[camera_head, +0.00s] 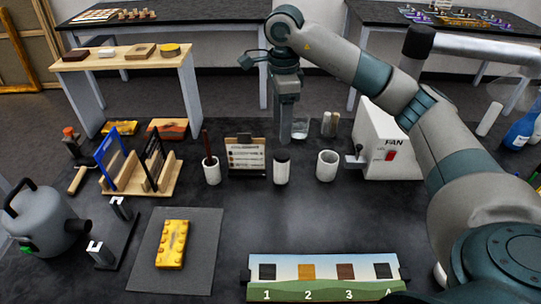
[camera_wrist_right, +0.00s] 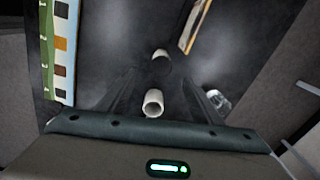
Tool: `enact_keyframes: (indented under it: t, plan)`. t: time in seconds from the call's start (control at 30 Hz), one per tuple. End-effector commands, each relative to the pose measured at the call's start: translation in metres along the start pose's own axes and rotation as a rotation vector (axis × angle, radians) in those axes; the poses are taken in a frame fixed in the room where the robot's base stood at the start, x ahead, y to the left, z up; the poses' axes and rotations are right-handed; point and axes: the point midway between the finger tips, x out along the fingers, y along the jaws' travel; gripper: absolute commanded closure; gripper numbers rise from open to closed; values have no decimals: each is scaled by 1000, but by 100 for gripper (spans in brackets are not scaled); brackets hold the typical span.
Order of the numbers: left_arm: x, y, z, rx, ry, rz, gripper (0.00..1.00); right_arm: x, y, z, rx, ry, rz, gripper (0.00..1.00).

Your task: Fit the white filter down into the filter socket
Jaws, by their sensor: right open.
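Two white cylinders stand upright on the dark bench: one with a dark top (camera_head: 281,171) and one open at its top (camera_head: 326,167). I cannot tell for sure which is the filter. Both show in the right wrist view, the dark-topped one (camera_wrist_right: 161,59) above the open one (camera_wrist_right: 153,103). A white fan box (camera_head: 385,145) stands to their right, with a small dark fitting (camera_head: 355,159) on its left side; no socket is clearly recognisable. My right gripper (camera_head: 286,138) is open and empty, pointing down above and behind the cylinders. My left gripper is out of view.
A small sign (camera_head: 246,157), a pen cup (camera_head: 212,172) and a glass beaker (camera_head: 300,128) stand close by. A numbered strip (camera_head: 325,277) lies at the front. A grey mat (camera_head: 205,255) bears a yellow block (camera_head: 172,244). The bench before the cylinders is clear.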

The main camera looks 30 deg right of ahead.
Motion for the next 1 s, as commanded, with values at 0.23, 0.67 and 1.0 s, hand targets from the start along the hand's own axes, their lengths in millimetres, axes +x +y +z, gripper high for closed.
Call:
enact_keyframes:
  t: [0.23,0.67,1.0]
  plan:
    - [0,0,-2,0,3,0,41,0,0,0,0,0,0,41]
    - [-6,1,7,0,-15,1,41,12,0,0,1,1,3,41]
    - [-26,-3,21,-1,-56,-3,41,65,1,-1,1,2,5,41]
